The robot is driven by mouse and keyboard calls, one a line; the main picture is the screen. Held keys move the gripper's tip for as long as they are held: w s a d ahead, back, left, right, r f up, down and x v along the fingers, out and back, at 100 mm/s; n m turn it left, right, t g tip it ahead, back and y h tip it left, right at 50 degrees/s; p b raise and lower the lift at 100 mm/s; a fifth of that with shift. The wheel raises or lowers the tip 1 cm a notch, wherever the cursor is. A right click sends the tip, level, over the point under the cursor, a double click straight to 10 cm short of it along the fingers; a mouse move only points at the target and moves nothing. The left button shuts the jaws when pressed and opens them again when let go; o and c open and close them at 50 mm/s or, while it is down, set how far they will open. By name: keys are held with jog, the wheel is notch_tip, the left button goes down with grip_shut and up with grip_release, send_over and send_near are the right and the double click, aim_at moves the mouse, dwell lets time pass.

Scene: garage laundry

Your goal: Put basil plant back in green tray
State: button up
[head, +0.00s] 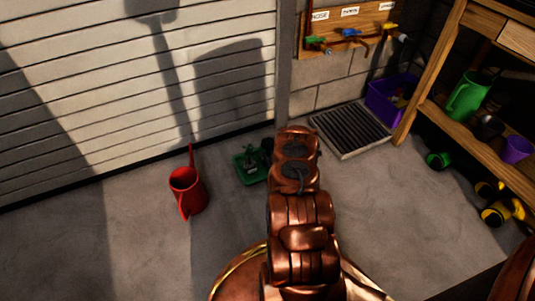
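A green tray (241,172) lies on the concrete floor near the shutter door, left of my copper arm. Small dark green shapes stand in it, too small to tell apart. A dark shape at the tray's right edge is partly behind my arm, and I cannot tell what it is. I cannot make out the basil plant for certain. My arm reaches up the middle of the picture toward the tray's right side. Its links hide my gripper, so its fingers and anything in them are not visible.
A red watering can (187,192) stands left of the tray. A floor grate (350,131) and a purple bin (388,105) are at the back right. A wooden shelf (465,135) holds a green jug (467,97). Pots lie on the floor beside it. The left floor is clear.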

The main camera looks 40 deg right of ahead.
jog(key=shift+r, duration=0.2)
jog(key=p+v, duration=0.4)
jog(key=v, duration=0.8)
jog(key=w+a+r+n+g+y, duration=0.1)
jog(key=w+a+r+g, duration=0.1)
jog(key=w+a+r, duration=0.3)
jog(key=w+a+r+n+g+y, duration=0.1)
jog(key=w+a+r+g, duration=0.1)
jog(key=w+r, duration=0.4)
jog(key=s+a+r+n+g+y, duration=0.1)
jog(key=s+a+r+g, duration=0.1)
jog(key=a+r, duration=0.55)
jog(key=s+a+r+g+y, duration=0.1)
jog(key=s+a+r+g, duration=0.1)
jog(key=a+r, duration=0.5)
jog(key=s+a+r+g, duration=0.4)
jog(key=s+a+r, duration=0.8)
jog(key=s+r, duration=0.3)
jog(key=s+a+r+g, duration=0.2)
jog(key=s+a+r, duration=0.2)
jog(key=s, duration=0.8)
jog(key=s+a+r+n+g, duration=0.1)
jog(key=s+a+r+g, duration=0.1)
jog(key=s, duration=1)
jog(key=shift+s+a+r+g+y, duration=0.15)
jog(key=shift+a+r+g+y, duration=0.15)
jog(key=shift+a+r, duration=0.65)
